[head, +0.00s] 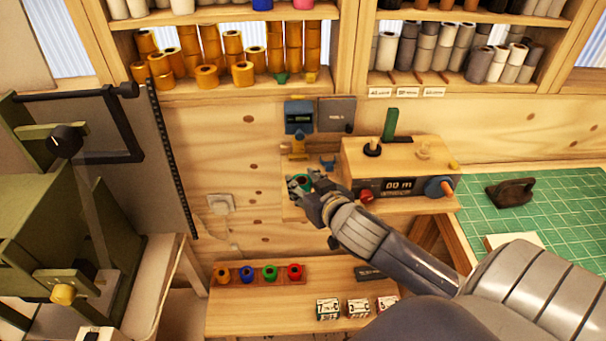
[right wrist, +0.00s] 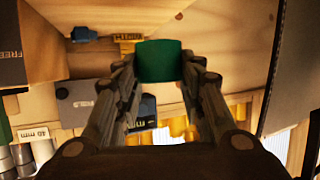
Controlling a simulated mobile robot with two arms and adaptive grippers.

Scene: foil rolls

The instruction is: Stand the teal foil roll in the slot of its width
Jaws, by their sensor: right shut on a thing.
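The teal foil roll (head: 299,182) is in the jaws of my right gripper (head: 308,186), in front of the wooden wall, left of the box with the "00 m" display. In the right wrist view the teal roll (right wrist: 158,62) sits between the fingertips and looks clear of everything around it. Small white labels (head: 406,92) sit under the right shelf bay (head: 460,84), where thin wooden dividers separate grey and white rolls. One label (right wrist: 30,132) reads 40 MM in the right wrist view; the others are too small to read. My left gripper is not in view.
A yellow gauge (head: 298,148) and a blue display device (head: 299,116) are on the wall above the roll. The box with the "00 m" display (head: 400,168) stands right of it. A low bench (head: 250,305) holds several coloured spools. Gold rolls fill the left shelf bay.

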